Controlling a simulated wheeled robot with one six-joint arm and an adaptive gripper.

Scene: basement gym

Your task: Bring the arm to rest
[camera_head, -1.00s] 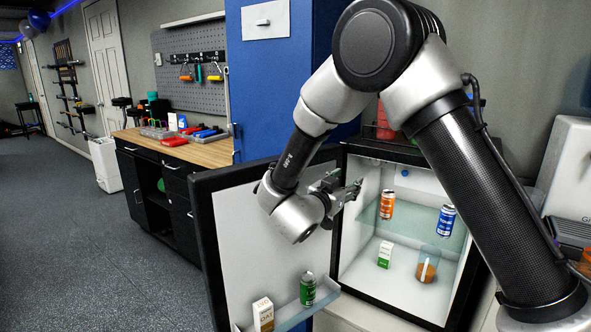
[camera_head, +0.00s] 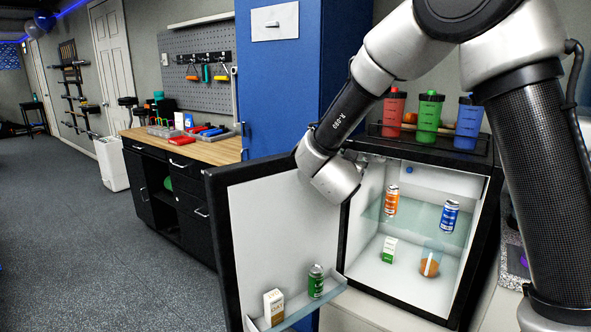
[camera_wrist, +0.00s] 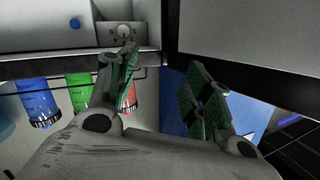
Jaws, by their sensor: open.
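My arm is raised in front of the small open fridge, with its wrist (camera_head: 335,172) between the open door (camera_head: 275,225) and the fridge's left edge in the head view. My gripper (camera_wrist: 166,78) shows in the wrist view with its green-padded fingers spread apart and nothing between them. In the head view the fingers are hidden behind the wrist. The fridge (camera_head: 492,225) holds an orange can (camera_head: 391,201) and a blue can (camera_head: 450,216) on its shelf. Below are a small green-and-white carton (camera_head: 389,250) and a glass with orange-brown contents (camera_head: 430,264).
Red (camera_head: 393,112), green (camera_head: 429,115) and blue (camera_head: 468,122) bottles stand on the fridge. A blue cabinet (camera_head: 285,90) stands behind; a workbench (camera_head: 195,150) is left. The floor at left is clear.

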